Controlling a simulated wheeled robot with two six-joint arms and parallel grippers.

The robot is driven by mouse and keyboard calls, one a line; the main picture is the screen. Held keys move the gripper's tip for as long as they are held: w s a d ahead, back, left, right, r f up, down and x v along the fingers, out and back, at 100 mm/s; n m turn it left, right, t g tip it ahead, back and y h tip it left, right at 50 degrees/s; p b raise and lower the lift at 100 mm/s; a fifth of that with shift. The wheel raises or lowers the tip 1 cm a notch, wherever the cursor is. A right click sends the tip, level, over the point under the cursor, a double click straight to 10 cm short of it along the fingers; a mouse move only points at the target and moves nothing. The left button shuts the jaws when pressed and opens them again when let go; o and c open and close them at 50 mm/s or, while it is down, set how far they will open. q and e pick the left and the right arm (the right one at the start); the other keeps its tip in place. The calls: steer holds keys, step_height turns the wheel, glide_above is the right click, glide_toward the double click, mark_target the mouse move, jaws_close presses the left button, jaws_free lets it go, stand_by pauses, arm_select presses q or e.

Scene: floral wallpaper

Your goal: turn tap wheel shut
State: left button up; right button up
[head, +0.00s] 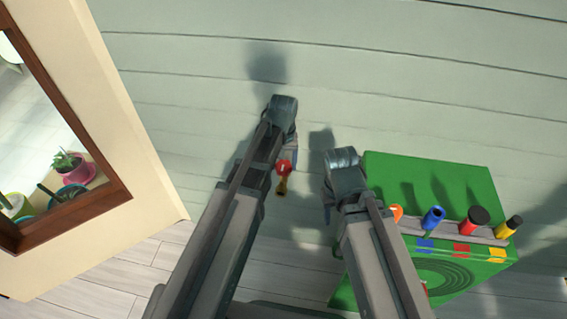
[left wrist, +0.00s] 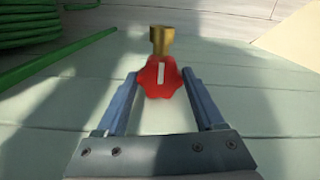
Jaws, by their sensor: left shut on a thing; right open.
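The tap has a red lobed wheel with a white mark on its face, and it is mounted on the pale green plank wall. The red wheel (head: 284,167) and the brass spout (head: 281,186) show beside my left arm in the head view. In the left wrist view the red wheel (left wrist: 160,76) sits between the two fingertips of my left gripper (left wrist: 160,82), which is shut on it. The brass spout (left wrist: 162,40) shows beyond the wheel. My right gripper (head: 328,212) is open and empty, to the right of the tap; its fingers are partly hidden by my arm.
A green box (head: 440,180) stands at the right, with a grey rack (head: 450,230) of several coloured handles and a coiled hose. A brown-framed opening (head: 65,130) with potted plants is at the left. Wooden floor lies below.

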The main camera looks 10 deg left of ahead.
mark_target(283, 166)
stand_by(0.3)
arm_select(q)
steer(key=o, duration=1.4)
steer(key=shift+r, duration=0.1)
step_height(283, 166, up, 14)
steer(key=p, duration=1.3)
steer(key=shift+f+p, duration=0.2)
steer(key=shift+p, duration=0.2)
